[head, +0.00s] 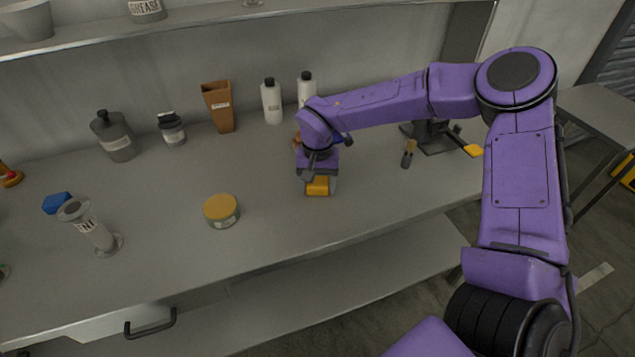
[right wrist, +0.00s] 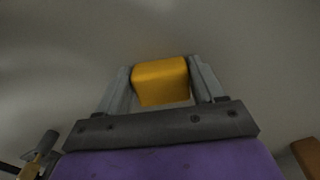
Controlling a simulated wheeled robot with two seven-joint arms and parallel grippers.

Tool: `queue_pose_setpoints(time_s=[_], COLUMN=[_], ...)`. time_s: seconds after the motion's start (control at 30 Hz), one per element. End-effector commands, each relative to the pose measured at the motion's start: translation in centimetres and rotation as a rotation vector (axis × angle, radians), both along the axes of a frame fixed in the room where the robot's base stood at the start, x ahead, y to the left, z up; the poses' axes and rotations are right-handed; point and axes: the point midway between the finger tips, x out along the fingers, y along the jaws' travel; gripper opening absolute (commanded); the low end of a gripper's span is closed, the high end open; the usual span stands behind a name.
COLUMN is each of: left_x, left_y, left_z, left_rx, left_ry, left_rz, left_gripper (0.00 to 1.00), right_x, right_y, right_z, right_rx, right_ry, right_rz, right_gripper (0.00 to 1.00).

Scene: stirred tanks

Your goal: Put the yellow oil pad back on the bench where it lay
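The yellow oil pad (head: 319,187) is a small yellow block at the middle of the bench (head: 265,222), low against its surface. I cannot tell whether it touches the bench. My right gripper (head: 318,180) points down over it. In the right wrist view the pad (right wrist: 161,80) sits between the two grey fingers of the right gripper (right wrist: 162,82), one against each side, so the gripper is shut on it. My left gripper is not in view.
A yellow-lidded tin (head: 221,210) stands left of the pad. A clear cylinder (head: 98,230) and a blue object (head: 56,203) are farther left. White bottles (head: 271,102), a brown container (head: 218,107) and a grey bottle (head: 115,137) line the back. A dark stand (head: 435,138) is at right.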

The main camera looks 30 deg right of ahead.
Motion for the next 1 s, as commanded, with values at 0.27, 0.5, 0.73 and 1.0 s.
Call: queue_pose_setpoints(time_s=[0.27,0.5,0.73,1.0], left_x=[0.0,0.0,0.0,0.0], left_y=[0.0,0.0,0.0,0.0], left_z=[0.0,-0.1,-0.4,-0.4], left_rx=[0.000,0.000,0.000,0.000], left_ry=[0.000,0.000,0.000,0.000], left_rz=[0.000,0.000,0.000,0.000], left_gripper=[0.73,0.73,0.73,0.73], right_x=[0.0,0.1,0.1,0.0], right_y=[0.0,0.0,0.0,0.0], right_z=[0.0,1.8,7.8,12.1], right_rx=[-0.001,0.000,-0.001,0.000], right_ry=[-0.001,-0.005,-0.006,-0.002], right_rz=[0.000,-0.001,-0.002,0.000], right_gripper=[0.93,0.93,0.93,0.93])
